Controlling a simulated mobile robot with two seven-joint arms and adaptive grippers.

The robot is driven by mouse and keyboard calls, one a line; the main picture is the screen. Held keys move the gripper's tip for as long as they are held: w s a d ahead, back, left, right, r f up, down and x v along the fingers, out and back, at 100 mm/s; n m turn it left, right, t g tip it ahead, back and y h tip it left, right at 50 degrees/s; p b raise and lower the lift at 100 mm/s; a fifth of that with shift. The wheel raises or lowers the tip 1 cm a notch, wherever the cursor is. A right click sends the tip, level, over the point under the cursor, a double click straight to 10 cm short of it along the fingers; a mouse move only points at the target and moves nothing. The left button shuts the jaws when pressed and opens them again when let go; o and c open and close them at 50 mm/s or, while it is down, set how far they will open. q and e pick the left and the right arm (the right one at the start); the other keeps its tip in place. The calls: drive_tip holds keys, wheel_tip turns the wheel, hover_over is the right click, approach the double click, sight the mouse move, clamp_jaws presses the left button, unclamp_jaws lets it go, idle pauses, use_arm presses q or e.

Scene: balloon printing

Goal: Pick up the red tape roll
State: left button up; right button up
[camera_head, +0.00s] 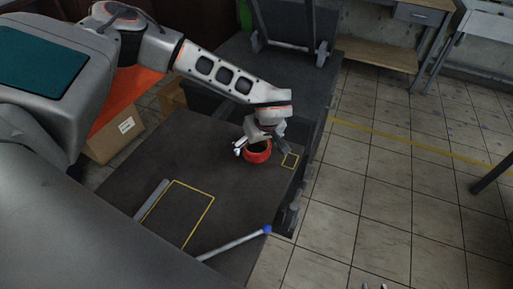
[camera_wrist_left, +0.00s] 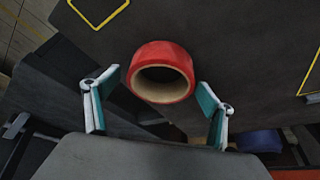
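The red tape roll (camera_head: 258,157) lies on the dark table top, near its right edge. My left gripper (camera_head: 262,148) is right above it, pointing down, with its fingers apart on either side. In the left wrist view the roll (camera_wrist_left: 163,55) shows its red outside and pale inner core. It sits between and a little beyond the two open fingertips of my left gripper (camera_wrist_left: 158,88), with a gap visible at each side. Two small pale tips at the bottom edge of the head view may belong to my right gripper; its state does not show.
A small yellow square (camera_head: 290,160) is marked just right of the roll, and a larger yellow outline (camera_head: 197,229) lies nearer. A grey bar (camera_head: 151,199) and a blue-tipped rod (camera_head: 235,244) lie near that outline. A cardboard box (camera_head: 112,140) stands left of the table.

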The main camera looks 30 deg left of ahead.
use_arm(q)
drive_tip(key=c, duration=1.1)
drive_tip(key=shift+o, duration=0.2)
